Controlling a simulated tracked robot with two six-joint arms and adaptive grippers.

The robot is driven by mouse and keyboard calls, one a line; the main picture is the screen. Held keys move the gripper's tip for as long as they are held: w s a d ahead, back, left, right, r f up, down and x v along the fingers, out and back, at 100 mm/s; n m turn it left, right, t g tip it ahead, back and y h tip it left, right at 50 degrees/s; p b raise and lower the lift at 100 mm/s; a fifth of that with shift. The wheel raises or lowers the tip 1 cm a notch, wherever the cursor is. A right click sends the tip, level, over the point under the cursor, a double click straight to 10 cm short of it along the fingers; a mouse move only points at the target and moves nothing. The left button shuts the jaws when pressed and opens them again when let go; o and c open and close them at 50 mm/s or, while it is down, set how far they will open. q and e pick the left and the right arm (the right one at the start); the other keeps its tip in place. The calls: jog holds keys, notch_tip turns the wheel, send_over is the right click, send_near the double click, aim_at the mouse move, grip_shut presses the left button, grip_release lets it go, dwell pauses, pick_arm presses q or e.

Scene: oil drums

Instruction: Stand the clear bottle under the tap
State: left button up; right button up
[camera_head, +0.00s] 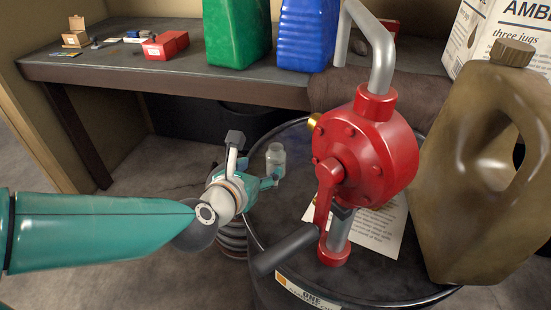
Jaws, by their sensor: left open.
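The small clear bottle (276,157) is upright at the left back edge of the black drum's top (290,215). Its foot is partly hidden by a gripper finger, so I cannot tell whether it rests on the drum. My left gripper (257,160) is open, with its fingers beside the bottle; I cannot tell if they touch it. The red hand pump (375,150) stands on the drum, right of the bottle. Its grey bent spout (378,45) rises and curves over to the left, pointing down at the back. My right gripper is not in view.
The pump's crank handle (285,250) reaches over the drum's front. A paper sheet (375,228) lies on the drum. A big brown jug (480,170) stands at the right. Behind, a bench (180,75) holds a green container (237,35), a blue container (307,35) and small boxes.

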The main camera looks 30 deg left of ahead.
aim_at(270, 161)
pick_arm(q)
jog(key=x, duration=0.6)
jog(key=shift+w+f+b, duration=0.2)
jog(key=shift+w+b, duration=0.15)
jog(key=shift+d+p+x, duration=0.1)
jog(key=shift+p+x, duration=0.1)
jog(key=shift+x, duration=1.05)
jog(key=shift+d+p+x, duration=0.15)
jog(key=shift+x, duration=1.1)
jog(key=shift+f, duration=0.15)
jog(key=c, duration=1)
